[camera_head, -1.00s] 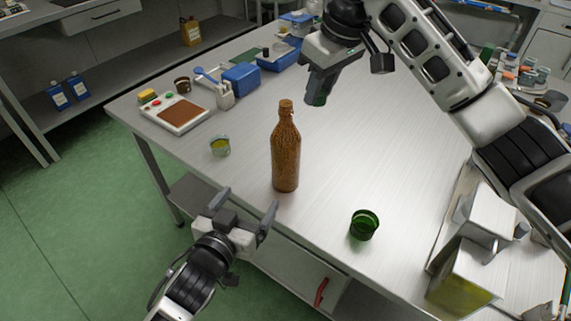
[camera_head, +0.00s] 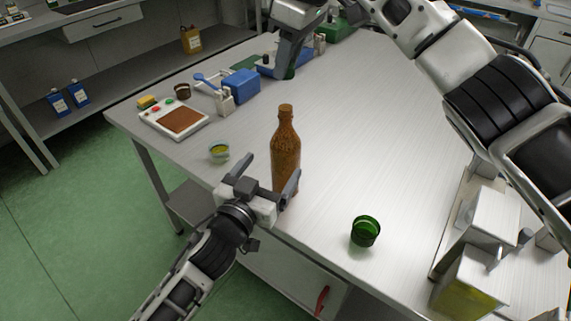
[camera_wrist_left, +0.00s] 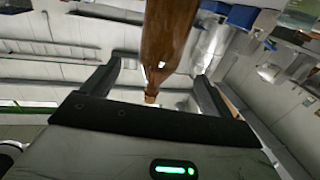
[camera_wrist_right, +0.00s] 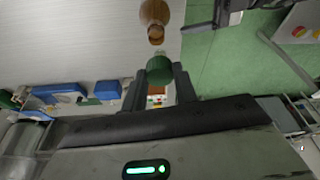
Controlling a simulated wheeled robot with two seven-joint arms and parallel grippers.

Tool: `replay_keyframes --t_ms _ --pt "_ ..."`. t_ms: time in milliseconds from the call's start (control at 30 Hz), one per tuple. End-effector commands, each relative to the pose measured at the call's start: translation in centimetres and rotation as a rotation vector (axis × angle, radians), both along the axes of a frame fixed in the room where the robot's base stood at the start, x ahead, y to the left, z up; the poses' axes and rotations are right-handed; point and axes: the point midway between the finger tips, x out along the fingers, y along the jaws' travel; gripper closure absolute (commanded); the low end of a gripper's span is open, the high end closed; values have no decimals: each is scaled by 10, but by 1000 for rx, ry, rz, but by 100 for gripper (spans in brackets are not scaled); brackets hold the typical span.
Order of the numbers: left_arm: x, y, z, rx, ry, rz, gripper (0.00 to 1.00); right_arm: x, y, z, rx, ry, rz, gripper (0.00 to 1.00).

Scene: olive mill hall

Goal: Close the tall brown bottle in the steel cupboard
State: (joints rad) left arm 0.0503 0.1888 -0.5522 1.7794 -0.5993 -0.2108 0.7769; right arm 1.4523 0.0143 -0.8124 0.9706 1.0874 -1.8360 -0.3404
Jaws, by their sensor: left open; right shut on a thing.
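The tall brown bottle (camera_head: 286,140) stands upright on the steel table. It shows between the fingers in the left wrist view (camera_wrist_left: 168,35), partly cut off by the picture edge. My left gripper (camera_head: 272,168) is open at the bottle's lower body, with one finger in front of it; I cannot tell whether it touches. My right gripper (camera_head: 289,68) is shut on a small green piece (camera_wrist_right: 159,69), high over the table behind the bottle. The bottle's neck end (camera_wrist_right: 156,33) shows beyond that piece in the right wrist view. A steel door with a red handle (camera_head: 321,300) is under the table.
A green cup (camera_head: 366,231) stands right of the bottle, and a small glass dish (camera_head: 219,152) left of it. Metal canisters (camera_head: 468,285) stand at the right. The table's middle is clear.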

Motion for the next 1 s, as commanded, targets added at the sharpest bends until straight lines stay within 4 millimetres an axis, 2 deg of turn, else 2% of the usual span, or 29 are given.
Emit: replay_keyframes --t_ms 300,500,700,967,1000 --pt "57 -26 2 -1 -2 1 14 0 0 0 0 0 -1 92" --pt "80 -37 1 0 -1 2 14 0 0 0 0 0 -1 92" --pt "88 -41 0 -1 0 0 14 0 0 0 0 0 -1 92" --pt "88 -41 0 -1 0 0 14 0 0 0 0 0 -1 92" --pt "88 -41 0 -1 0 0 25 0 0 0 0 0 -1 92"
